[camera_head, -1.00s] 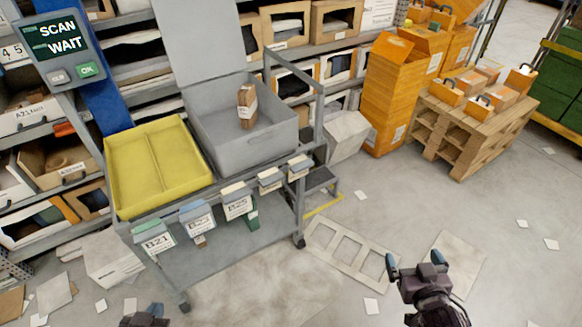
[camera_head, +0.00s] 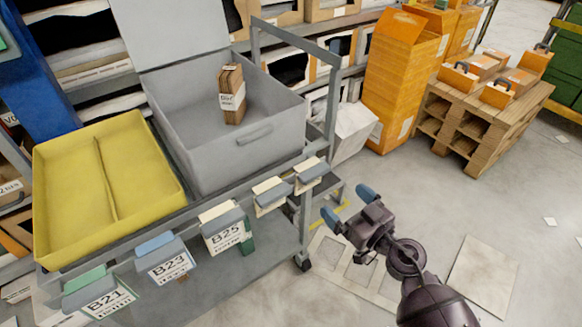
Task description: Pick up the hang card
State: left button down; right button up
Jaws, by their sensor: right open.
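Several cards hang in clips along the front rail of the grey cart (camera_head: 330,100): the B21 card (camera_head: 108,302), the B23 card (camera_head: 170,266), the B25 card (camera_head: 224,239) and others further right whose print I cannot read. I cannot tell which one is the hang card. A brown packet with a white label (camera_head: 232,92) stands in the grey lidded bin (camera_head: 262,140) on the cart. My right gripper (camera_head: 348,208) is open and empty, right of the cart's front right corner, apart from the cards. My left gripper is not in view.
A yellow tray (camera_head: 150,190) sits left of the grey bin. A tall orange carton stack (camera_head: 395,90) and a wooden pallet (camera_head: 490,115) with orange boxes stand behind to the right. The floor at the right is mostly clear, with flat pale sheets.

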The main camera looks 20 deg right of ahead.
aim_at(318, 178)
jog(key=x, duration=0.4)
jog(key=b+x, duration=0.1)
jog(key=x, duration=0.1)
jog(key=shift+a+f, duration=0.1)
jog(key=shift+f, duration=0.15)
jog(key=x, duration=0.1)
jog(key=b+x, duration=0.1)
jog(key=x, duration=0.2)
jog(key=shift+w+f+b, duration=0.15)
jog(key=shift+f+b, duration=0.2)
jog(key=shift+w+a+r, duration=0.15)
jog(key=shift+w+r, duration=0.05)
jog(key=shift+w, duration=0.3)
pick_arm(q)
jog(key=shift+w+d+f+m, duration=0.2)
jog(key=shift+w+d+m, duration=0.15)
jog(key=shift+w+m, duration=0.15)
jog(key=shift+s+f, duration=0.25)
pick_arm(e)
jog(key=c, duration=0.6)
